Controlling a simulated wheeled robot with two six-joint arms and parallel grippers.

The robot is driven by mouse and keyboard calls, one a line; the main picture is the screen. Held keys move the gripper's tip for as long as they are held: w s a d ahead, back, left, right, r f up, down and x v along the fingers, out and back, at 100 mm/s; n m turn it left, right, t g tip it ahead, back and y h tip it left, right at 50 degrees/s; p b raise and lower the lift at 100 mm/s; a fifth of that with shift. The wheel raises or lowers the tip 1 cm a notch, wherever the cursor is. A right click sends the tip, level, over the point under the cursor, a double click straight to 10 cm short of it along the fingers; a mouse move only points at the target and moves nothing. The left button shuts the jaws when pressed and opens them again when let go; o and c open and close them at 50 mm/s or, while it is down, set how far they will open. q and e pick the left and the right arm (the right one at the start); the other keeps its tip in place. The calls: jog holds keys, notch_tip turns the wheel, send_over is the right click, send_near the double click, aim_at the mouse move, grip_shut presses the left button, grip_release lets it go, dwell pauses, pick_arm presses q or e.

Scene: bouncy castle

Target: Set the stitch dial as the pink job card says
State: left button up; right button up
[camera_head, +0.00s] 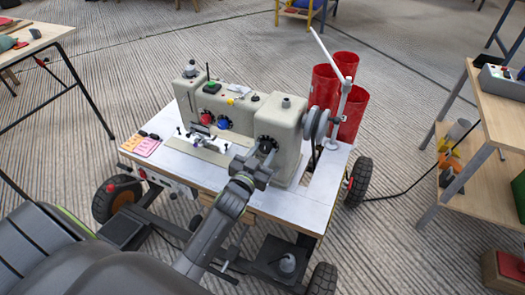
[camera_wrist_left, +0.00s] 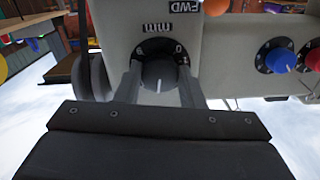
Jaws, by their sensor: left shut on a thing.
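The grey sewing machine (camera_head: 240,112) stands on a white-topped wheeled cart. My left gripper (camera_head: 265,150) is at the black dial on its right-hand housing. In the left wrist view, its fingers are shut on the dark knob (camera_wrist_left: 158,73) of that dial, with a white pointer line on the knob. My right gripper is out of view.
A red dial (camera_head: 206,118) and a blue dial (camera_head: 223,124) sit left of the held knob. Red tubes (camera_head: 349,108) and a white lever (camera_head: 326,52) rise behind the machine's right end. A wooden bench (camera_head: 497,100) stands at the right.

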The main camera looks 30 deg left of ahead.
pick_arm(q)
jog(key=shift+m, duration=0.7)
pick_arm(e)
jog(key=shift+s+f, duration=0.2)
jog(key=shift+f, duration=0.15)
pick_arm(q)
jog(key=o, duration=1)
jog(key=shift+s, duration=0.1)
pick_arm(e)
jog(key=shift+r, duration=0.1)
pick_arm(q)
jog(key=shift+s, duration=0.25)
jog(key=s+d+p, duration=0.1)
jog(key=s+p, duration=0.4)
jog(key=s, duration=1.1)
jog(key=shift+s, duration=0.35)
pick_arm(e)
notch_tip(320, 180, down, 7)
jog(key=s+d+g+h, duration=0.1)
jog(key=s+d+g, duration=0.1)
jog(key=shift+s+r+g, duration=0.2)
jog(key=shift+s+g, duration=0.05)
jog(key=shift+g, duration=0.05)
